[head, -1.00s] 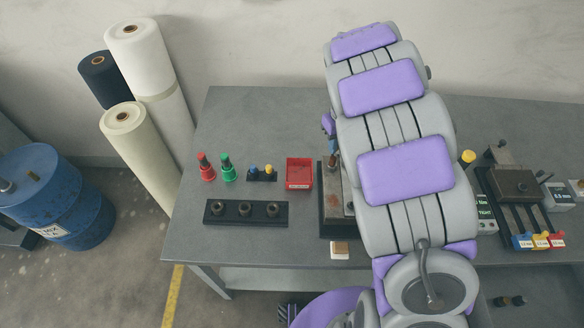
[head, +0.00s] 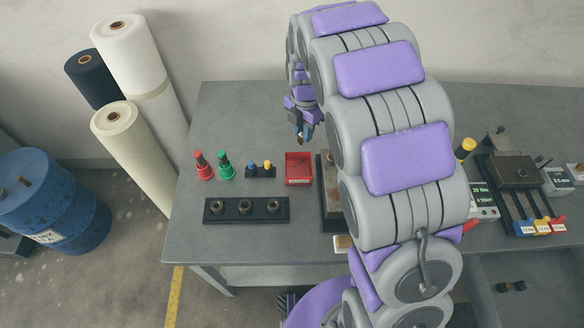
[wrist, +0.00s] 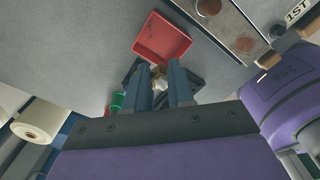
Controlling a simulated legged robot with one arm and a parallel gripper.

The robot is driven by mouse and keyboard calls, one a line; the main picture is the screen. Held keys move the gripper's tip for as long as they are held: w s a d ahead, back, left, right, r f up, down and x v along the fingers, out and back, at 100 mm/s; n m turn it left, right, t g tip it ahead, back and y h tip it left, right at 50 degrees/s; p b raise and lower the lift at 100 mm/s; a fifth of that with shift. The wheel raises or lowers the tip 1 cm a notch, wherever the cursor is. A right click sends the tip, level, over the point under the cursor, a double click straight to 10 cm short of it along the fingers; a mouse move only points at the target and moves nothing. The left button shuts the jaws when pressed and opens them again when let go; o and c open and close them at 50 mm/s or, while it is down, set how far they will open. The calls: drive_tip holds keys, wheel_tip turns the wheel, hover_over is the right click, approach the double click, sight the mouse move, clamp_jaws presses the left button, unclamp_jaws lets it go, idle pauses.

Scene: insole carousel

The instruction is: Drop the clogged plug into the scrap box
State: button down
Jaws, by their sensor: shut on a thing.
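The scrap box appears to be the small open red tray (head: 299,168) on the grey table, left of the metal fixture. It also shows in the wrist view (wrist: 163,38), just beyond the fingertips, with its inside looking empty. My gripper (head: 301,128) is held above the table, showing over the red box in the head view. In the wrist view its two blue-grey fingers (wrist: 160,74) are shut on a small brownish-tan piece, apparently the clogged plug (wrist: 158,71). The plug is mostly hidden between the fingers, and its clogging cannot be made out.
Left of the red box stand a small holder with blue and yellow pieces (head: 260,171), a green bottle (head: 226,168) and a red bottle (head: 203,168). A black block with three sockets (head: 246,210) lies in front. A metal fixture (head: 331,205) stands right, partly behind my arm.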

drive_tip(key=f+b, duration=0.1)
drive_tip(key=f, duration=0.2)
drive_tip(key=d+f+b, duration=0.1)
drive_tip(key=f, duration=0.1)
drive_tip(key=shift+d+f, duration=0.2)
drive_tip(key=shift+f, duration=0.2)
drive_tip(key=c, duration=1.3)
unclamp_jaws()
drive_tip(key=shift+d, duration=0.45)
drive_tip(key=o, duration=0.4)
drive_tip(key=shift+a, duration=0.25)
drive_tip(key=shift+c, duration=0.2)
drive_tip(key=shift+o, duration=0.3)
drive_tip(key=shift+a, duration=0.65)
wheel_tip(320, 180, up, 17)
drive_tip(key=p, duration=0.3)
drive_tip(key=shift+r, duration=0.15)
